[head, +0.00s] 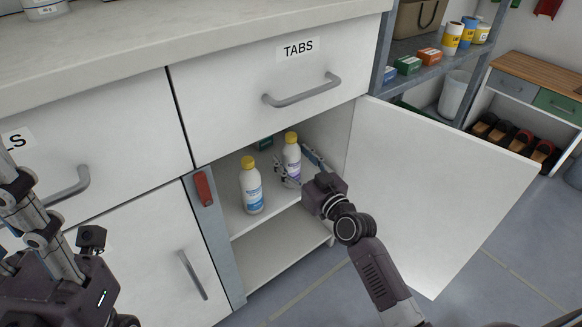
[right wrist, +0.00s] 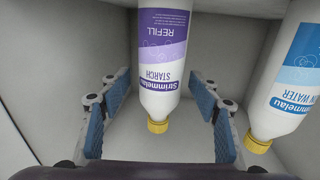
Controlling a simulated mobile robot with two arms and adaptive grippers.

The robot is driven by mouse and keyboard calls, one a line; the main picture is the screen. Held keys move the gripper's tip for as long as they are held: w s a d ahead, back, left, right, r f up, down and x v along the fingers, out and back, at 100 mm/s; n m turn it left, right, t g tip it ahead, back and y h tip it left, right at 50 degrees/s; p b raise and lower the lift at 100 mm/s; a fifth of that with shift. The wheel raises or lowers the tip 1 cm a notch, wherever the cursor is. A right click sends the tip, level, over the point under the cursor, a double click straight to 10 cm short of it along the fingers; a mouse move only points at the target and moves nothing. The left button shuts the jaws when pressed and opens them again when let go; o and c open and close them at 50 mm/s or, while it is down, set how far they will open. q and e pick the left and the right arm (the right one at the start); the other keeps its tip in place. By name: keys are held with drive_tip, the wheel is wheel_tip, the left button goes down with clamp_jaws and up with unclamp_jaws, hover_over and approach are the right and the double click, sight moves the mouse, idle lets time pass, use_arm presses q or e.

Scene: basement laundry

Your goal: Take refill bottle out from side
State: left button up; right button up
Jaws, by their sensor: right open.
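The refill bottle (head: 292,158) is white with a purple label and yellow cap. It stands upright on the upper shelf of the open cupboard, near its right side. In the right wrist view it appears upside down, its label (right wrist: 163,45) reading starch refill. My right gripper (head: 298,168) is open at the bottle, reaching in from the right. In the wrist view its blue-padded fingers (right wrist: 160,118) are on either side of the bottle, with gaps. I cannot tell how far the bottle is between them. My left arm shows at the left edge; I see no left fingertips.
A blue-labelled bottle (head: 251,187) with a yellow cap stands left of the refill bottle. Behind is a small green box (head: 263,143). The cupboard door (head: 440,190) is swung open to the right. The drawer marked TABS (head: 270,95) is shut above. The lower shelf (head: 275,250) is empty.

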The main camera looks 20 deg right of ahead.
drive_tip(key=shift+w+a+r, duration=0.1)
drive_tip(key=shift+w+a, duration=0.05)
drive_tip(key=shift+w, duration=0.4)
drive_tip(key=c, duration=1.4)
drive_tip(key=shift+c, duration=0.8)
drive_tip(key=shift+r, duration=0.1)
